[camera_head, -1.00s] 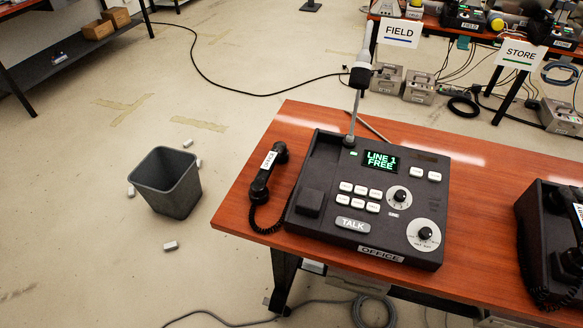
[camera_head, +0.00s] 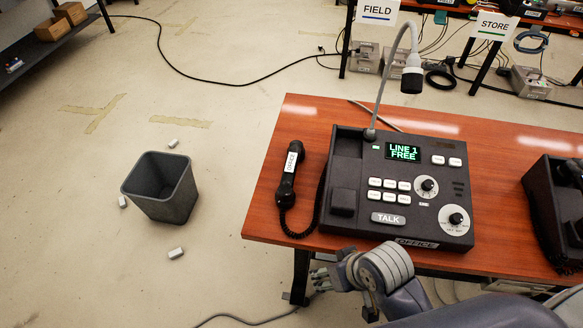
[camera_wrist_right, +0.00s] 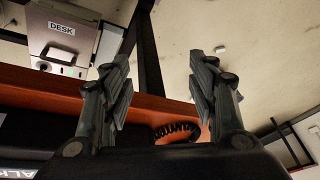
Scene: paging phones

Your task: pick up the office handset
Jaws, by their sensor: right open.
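The black office handset (camera_head: 290,172), with a white label, lies on the orange-brown table (camera_head: 268,205), just left of the dark office console (camera_head: 345,185). Its coiled cord (camera_head: 291,231) curls at its lower end; a black coil (camera_wrist_right: 178,131) also shows in the right wrist view near the table edge. My right gripper (camera_head: 322,279) is at the table's front edge, below and apart from the handset. In the right wrist view its two fingers (camera_wrist_right: 160,62) are spread with nothing between them. The handset itself is not clearly visible there. My left gripper is not in view.
A gooseneck microphone (camera_head: 389,80) rises from the console. Another dark phone unit (camera_head: 545,205) stands at the right. A grey bin (camera_head: 162,196) is on the floor at left. A case labelled DESK (camera_wrist_right: 65,45) shows in the wrist view.

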